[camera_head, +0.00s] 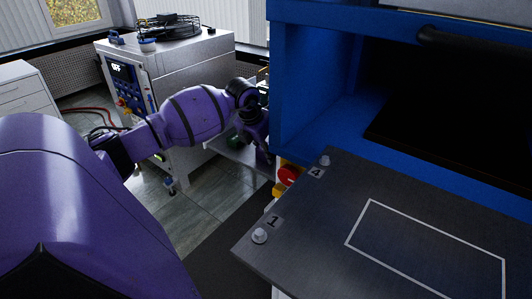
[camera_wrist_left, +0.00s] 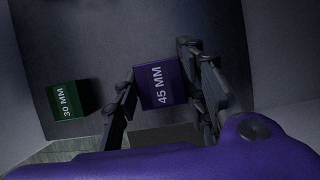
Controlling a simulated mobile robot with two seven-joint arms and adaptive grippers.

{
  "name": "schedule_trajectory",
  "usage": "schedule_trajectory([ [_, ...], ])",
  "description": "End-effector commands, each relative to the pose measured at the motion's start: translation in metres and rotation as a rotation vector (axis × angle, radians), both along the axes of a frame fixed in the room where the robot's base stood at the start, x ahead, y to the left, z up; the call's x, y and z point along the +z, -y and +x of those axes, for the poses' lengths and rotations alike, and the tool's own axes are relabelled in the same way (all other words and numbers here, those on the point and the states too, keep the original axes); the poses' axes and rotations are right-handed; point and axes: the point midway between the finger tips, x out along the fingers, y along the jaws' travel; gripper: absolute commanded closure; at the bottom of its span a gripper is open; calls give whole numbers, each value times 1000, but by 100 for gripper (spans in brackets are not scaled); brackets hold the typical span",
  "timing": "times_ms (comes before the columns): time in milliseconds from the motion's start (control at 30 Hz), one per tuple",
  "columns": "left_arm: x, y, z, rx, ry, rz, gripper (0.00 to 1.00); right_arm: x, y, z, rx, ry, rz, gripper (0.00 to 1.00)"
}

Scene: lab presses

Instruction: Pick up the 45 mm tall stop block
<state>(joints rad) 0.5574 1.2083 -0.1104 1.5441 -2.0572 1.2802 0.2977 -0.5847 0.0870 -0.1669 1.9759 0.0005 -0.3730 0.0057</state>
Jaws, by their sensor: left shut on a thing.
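The 45 mm stop block (camera_wrist_left: 160,82) is purple with white "45 MM" lettering in the left wrist view. My left gripper (camera_wrist_left: 162,92) has a finger on each side of it and is shut on it. I cannot tell whether the block is lifted or still rests on the grey surface. In the head view my left gripper (camera_head: 266,155) is small and dark at the end of the purple arm, beside the blue press; the block cannot be made out there. My right gripper is not in view.
A green 30 mm block (camera_wrist_left: 67,100) lies left of the held block, on a grey surface with raised walls. The blue press (camera_head: 310,115) stands close to the right of my left arm. A dark plate (camera_head: 330,225) with numbered pegs is in front; a grey cabinet (camera_head: 190,65) stands behind.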

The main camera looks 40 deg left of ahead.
Motion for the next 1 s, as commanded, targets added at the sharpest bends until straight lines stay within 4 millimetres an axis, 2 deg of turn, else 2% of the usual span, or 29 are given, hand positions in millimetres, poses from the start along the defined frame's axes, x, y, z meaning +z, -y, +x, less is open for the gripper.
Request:
schedule_trajectory([
  [33,0,0,0,0,0,0,92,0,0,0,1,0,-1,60],
  [100,1,0,0,0,2,0,98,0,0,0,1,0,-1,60],
  [433,6,0,1,-1,3,2,98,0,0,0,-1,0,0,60],
  [567,19,-1,1,-1,4,4,98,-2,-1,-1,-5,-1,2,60],
  [667,36,-1,1,0,5,5,98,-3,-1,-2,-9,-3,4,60],
  [767,56,4,-19,-3,1,9,98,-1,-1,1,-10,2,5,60],
  [900,94,13,-50,-3,1,9,98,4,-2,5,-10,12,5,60],
  [1000,102,20,-71,-2,-2,5,98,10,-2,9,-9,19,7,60],
])
